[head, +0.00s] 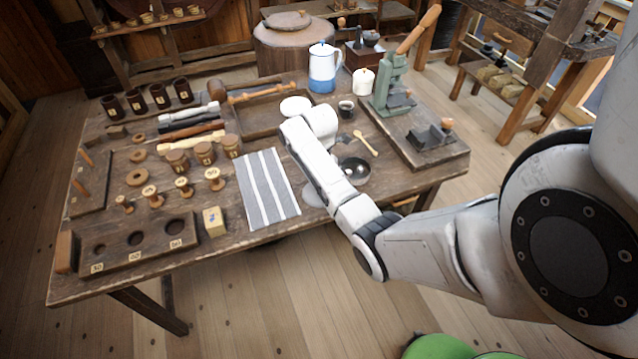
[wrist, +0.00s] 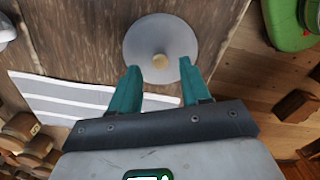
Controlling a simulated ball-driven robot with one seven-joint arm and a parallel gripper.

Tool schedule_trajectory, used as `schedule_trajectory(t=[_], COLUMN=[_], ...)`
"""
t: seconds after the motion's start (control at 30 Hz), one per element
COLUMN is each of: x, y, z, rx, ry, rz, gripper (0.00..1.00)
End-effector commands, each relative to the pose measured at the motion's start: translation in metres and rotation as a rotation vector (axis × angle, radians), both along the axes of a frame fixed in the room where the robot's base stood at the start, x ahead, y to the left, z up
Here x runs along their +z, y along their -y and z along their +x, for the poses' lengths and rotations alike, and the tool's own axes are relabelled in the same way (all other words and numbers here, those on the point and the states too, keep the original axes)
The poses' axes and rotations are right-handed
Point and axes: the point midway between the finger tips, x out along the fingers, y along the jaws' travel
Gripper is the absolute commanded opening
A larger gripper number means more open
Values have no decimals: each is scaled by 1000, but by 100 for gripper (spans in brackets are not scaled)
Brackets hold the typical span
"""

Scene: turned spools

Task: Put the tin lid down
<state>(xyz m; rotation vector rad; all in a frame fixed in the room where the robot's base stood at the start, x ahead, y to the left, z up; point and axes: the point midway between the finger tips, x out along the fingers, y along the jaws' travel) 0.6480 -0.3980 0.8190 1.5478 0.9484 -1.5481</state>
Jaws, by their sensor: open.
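In the head view only part of the lid (head: 312,197) shows beside my arm. My gripper (wrist: 159,67) is open, with its two teal fingers apart. The knob appears between or just beyond the fingertips, and I see no contact with it. In the head view my arm hides the fingers.
A striped cloth (head: 267,188) lies left of the lid. A dark bowl (head: 355,171) and a wooden spoon (head: 366,143) are to its right. A numbered block (head: 214,221) and several spools stand further left. The table's front edge is close to the lid.

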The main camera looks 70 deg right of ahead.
Motion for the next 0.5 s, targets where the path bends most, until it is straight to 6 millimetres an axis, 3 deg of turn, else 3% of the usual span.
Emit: schedule_trajectory(t=[0.3, 0.5], x=[66, 91], y=[0, 0], z=[1, 1], rx=[1, 1], ry=[3, 1], rz=[-3, -2], gripper=[47, 47])
